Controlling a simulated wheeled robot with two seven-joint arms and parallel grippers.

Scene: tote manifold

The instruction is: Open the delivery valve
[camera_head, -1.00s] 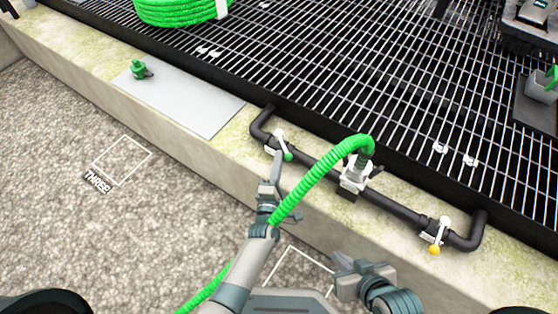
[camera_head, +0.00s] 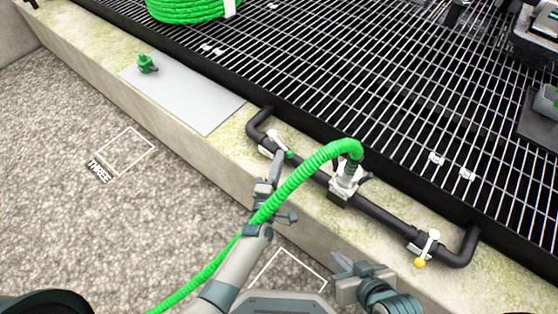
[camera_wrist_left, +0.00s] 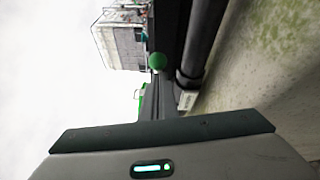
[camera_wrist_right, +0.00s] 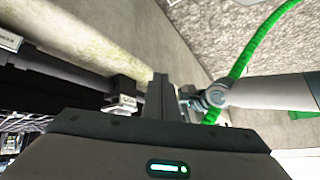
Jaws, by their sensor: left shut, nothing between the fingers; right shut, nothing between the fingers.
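A black pipe manifold (camera_head: 382,211) lies along the concrete ledge. Its left valve has a white lever (camera_head: 272,136) with a green knob (camera_head: 290,153). Its right valve has a white lever (camera_head: 433,238) with a yellow knob (camera_head: 419,263). I cannot read which is the delivery valve. My left gripper (camera_head: 279,154) is shut and empty, its tip beside the green knob; contact is unclear. The knob (camera_wrist_left: 157,61) shows just beyond the fingers in the left wrist view. My right gripper (camera_head: 338,264) is shut and empty, in front of the ledge, left of the yellow knob.
A green hose (camera_head: 290,187) arches over my left arm into a central fitting (camera_head: 346,180). A metal grating (camera_head: 330,75) lies behind the pipe. A grey plate (camera_head: 190,95) and a small green fitting (camera_head: 147,64) are at the left.

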